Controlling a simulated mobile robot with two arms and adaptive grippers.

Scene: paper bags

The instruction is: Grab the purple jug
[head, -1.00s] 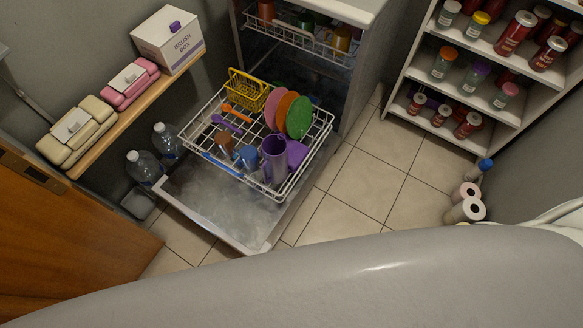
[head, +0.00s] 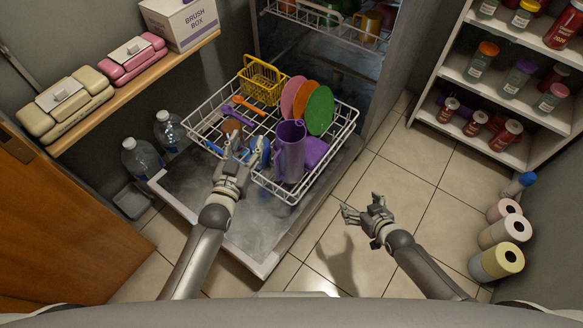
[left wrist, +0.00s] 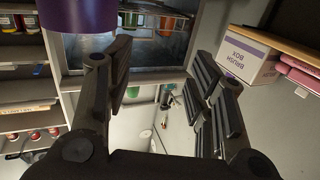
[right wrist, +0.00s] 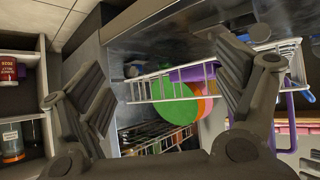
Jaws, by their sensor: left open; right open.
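The purple jug (head: 290,152) stands upright in the front right part of the white dishwasher rack (head: 283,194). My left gripper (head: 238,145) is open and empty just left of the jug, over the rack's front edge, and hides part of the blue and brown cups. In the left wrist view a purple surface, apparently the jug (left wrist: 78,14), shows at top left, outside the fingers. My right gripper (head: 362,207) is open and empty above the floor tiles, right of the rack. The right wrist view shows its spread fingers (right wrist: 165,95) with the rack beyond.
Colored plates (head: 319,111) and a purple item (head: 315,152) stand close behind and beside the jug. A yellow basket (head: 262,80) is at the back. The open dishwasher door (head: 215,230) lies below the rack. Paper rolls (head: 503,232) stand at right; the middle floor is clear.

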